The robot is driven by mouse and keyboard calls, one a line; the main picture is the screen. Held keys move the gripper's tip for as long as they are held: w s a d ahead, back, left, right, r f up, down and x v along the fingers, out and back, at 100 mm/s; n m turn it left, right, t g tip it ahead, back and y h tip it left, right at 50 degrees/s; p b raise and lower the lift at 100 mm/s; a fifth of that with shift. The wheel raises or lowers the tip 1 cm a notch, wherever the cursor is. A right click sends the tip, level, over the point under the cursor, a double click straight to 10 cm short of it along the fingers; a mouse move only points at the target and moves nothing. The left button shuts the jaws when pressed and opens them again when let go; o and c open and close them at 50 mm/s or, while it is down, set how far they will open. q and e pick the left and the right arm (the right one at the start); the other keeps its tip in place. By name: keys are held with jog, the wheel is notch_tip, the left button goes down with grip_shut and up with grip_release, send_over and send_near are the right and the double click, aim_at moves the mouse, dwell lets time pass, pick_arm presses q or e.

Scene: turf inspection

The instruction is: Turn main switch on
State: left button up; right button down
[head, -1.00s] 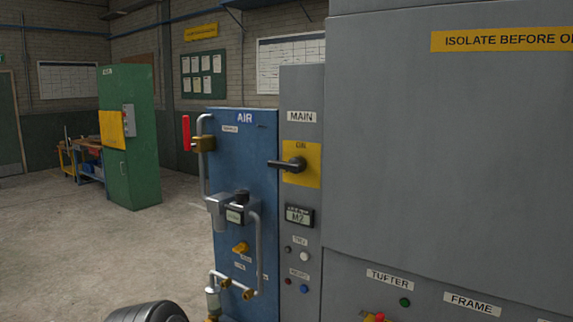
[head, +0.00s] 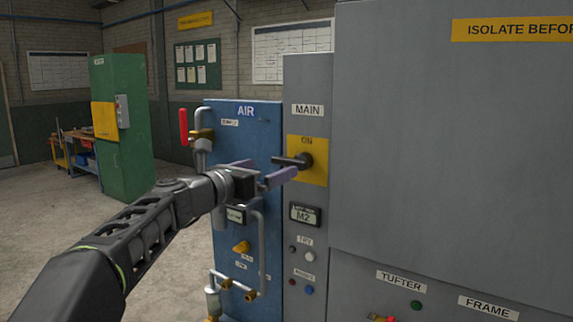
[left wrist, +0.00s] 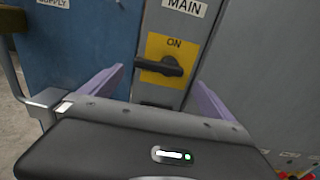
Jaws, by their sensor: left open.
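The main switch (head: 300,161) is a black rotary handle on a yellow plate under the MAIN label, on the narrow grey panel. Its handle lies horizontal, pointing left. In the left wrist view the main switch (left wrist: 160,66) sits between the two purple fingers, beyond their tips, with "ON" printed above it. My left gripper (head: 270,172) is open and empty, just left of and slightly below the handle in the head view. I cannot tell whether a finger touches the handle. My right gripper is not in view.
The blue AIR panel (head: 259,135) with pipes and a red lever (head: 184,126) stands left of the switch. A large grey cabinet (head: 430,150) is on the right. A display (head: 305,215) and small buttons sit below the switch. A green cabinet (head: 122,160) stands farther back.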

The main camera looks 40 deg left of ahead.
aim_at(287, 163)
pick_arm(q)
jog(key=shift+w+f, duration=0.1)
jog(key=shift+w, duration=0.05)
jog(key=w+p, duration=0.2)
jog(key=w, duration=0.5)
jog(key=shift+w+a, duration=0.15)
jog(key=shift+w, duration=0.2)
jog(key=shift+c, duration=0.4)
jog(key=c, duration=1.6)
